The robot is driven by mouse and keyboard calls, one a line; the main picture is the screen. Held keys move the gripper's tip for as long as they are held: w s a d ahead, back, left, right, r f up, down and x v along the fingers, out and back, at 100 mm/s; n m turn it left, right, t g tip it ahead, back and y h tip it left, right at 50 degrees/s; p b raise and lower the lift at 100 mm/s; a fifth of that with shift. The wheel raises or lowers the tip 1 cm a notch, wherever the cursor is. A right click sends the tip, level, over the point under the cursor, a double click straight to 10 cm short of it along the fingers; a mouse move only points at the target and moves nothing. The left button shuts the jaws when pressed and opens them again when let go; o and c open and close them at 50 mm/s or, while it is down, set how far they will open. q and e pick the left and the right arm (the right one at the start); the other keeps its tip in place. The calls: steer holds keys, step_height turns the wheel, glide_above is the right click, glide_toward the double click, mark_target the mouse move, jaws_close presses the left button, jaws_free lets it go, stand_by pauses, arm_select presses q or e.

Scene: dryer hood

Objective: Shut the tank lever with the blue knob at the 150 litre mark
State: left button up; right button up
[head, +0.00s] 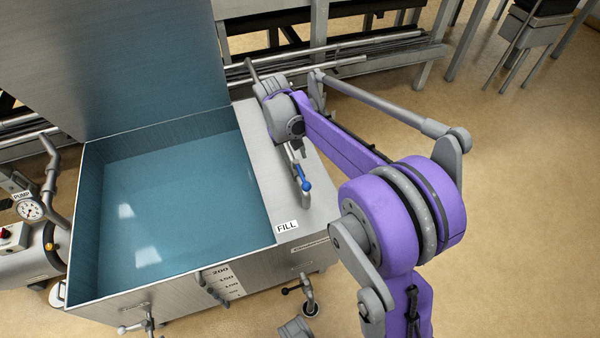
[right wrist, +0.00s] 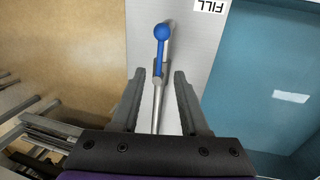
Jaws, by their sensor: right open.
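The blue-knobbed lever (head: 305,182) sits on a metal pipe on the steel ledge right of the tank, above the FILL label (head: 287,226). In the right wrist view the blue knob (right wrist: 161,33) lies beyond my fingertips, with the pipe running between the fingers. My right gripper (right wrist: 160,76) is open, its fingers apart on either side of the pipe; in the head view it is partly hidden by its own wrist. The tank (head: 75,212) holds blue-green water. Its litre scale (head: 225,281) is on the front; the level against it cannot be read. My left gripper is not in view.
A raised steel panel (head: 110,60) stands behind the tank. A pump with a gauge (head: 30,210) is at the left. Small valve handles (head: 308,300) stick out near the tank's front.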

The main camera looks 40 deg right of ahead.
mark_target(302, 175)
steer(key=f, duration=0.3)
steer(key=d+f+b, duration=0.1)
steer(key=f, duration=0.5)
steer(key=shift+s+d, duration=0.2)
steer(key=shift+d, duration=0.2)
steer(key=shift+c, duration=0.3)
jaws_close()
stand_by(0.5)
